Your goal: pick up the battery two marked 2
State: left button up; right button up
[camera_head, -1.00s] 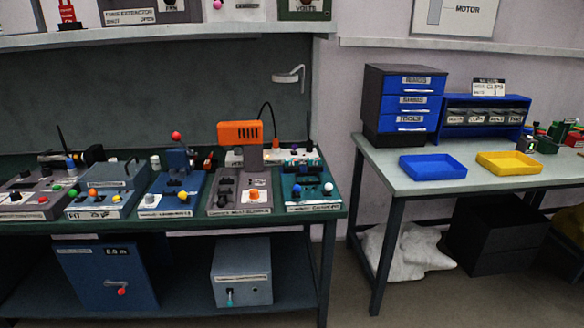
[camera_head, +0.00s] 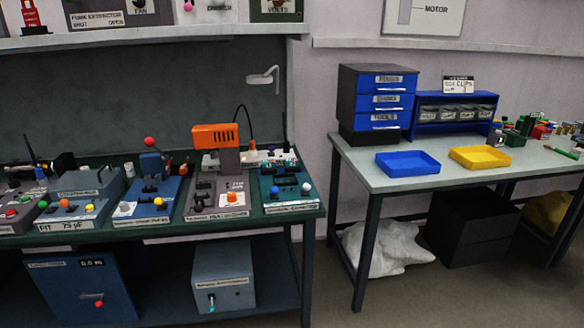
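I cannot make out a battery marked 2 in the head view. Small green, red and dark items (camera_head: 533,127) lie at the far right end of the right-hand table, too small to identify. Neither of my grippers is in view.
The left bench (camera_head: 165,228) carries several labelled devices, one with an orange top (camera_head: 214,136). The right table (camera_head: 374,178) holds a blue drawer cabinet (camera_head: 376,100), a blue tray (camera_head: 407,163) and a yellow tray (camera_head: 486,157). A white sack (camera_head: 388,248) and black box (camera_head: 470,227) sit below. Open floor lies in front.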

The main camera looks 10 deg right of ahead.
aim_at(291, 165)
jog(key=i+l+z, duration=0.1)
jog(key=i+l, duration=0.3)
jog(key=i+l+z, duration=0.1)
jog(key=i+l, duration=0.25)
jog(key=i, duration=0.2)
